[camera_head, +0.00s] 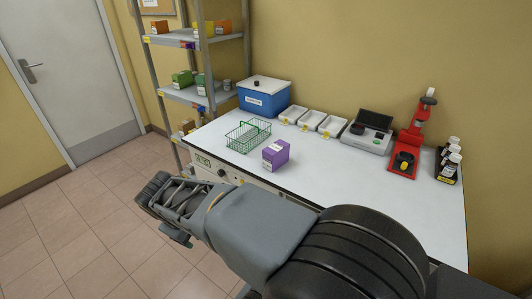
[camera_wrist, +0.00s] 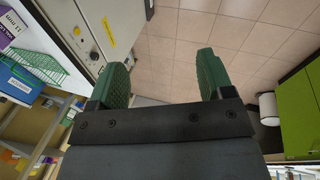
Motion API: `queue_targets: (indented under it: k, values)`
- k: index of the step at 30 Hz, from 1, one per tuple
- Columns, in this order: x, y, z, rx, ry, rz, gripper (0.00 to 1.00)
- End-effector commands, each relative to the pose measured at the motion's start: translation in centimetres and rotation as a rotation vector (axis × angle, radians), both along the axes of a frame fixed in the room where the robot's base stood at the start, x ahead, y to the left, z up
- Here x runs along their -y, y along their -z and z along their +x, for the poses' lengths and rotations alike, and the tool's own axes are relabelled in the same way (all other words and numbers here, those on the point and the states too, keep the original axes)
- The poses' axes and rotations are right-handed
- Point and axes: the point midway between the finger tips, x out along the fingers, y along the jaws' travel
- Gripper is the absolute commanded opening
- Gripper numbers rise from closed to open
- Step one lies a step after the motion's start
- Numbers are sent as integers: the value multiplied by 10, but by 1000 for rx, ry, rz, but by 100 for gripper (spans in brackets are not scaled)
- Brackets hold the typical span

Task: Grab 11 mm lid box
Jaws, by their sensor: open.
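A purple box (camera_head: 276,154) with a white label stands on the white worktop, right of a green wire basket. Its label is too small to read in the head view. In the wrist view, part of the purple box (camera_wrist: 10,28) shows at the upper left edge, with upside-down label text that seems to read "11 MM". My gripper (camera_head: 165,205) is in front of the bench's left end, out over the floor and apart from the box. In the wrist view my gripper (camera_wrist: 164,62) has its two green fingers spread, with only floor tiles between them.
The green wire basket (camera_head: 248,136), a blue container (camera_head: 264,97), white trays (camera_head: 310,119), a grey device (camera_head: 367,135) and a red stand (camera_head: 408,150) stand on the worktop (camera_head: 340,170). A shelf rack (camera_head: 190,95) holds coloured boxes at left. Worktop right of the purple box is clear.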

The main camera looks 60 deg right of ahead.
Motion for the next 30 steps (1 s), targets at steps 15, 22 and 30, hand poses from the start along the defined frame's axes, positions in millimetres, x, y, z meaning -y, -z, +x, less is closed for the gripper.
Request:
queue_targets:
  k: [15, 22, 30]
  values:
    - [259, 33, 43, -1094, -539, -853, 92]
    - [299, 47, 60, -1304, -680, -986, 92]
    - [344, 49, 58, -1349, -712, -1017, 92]
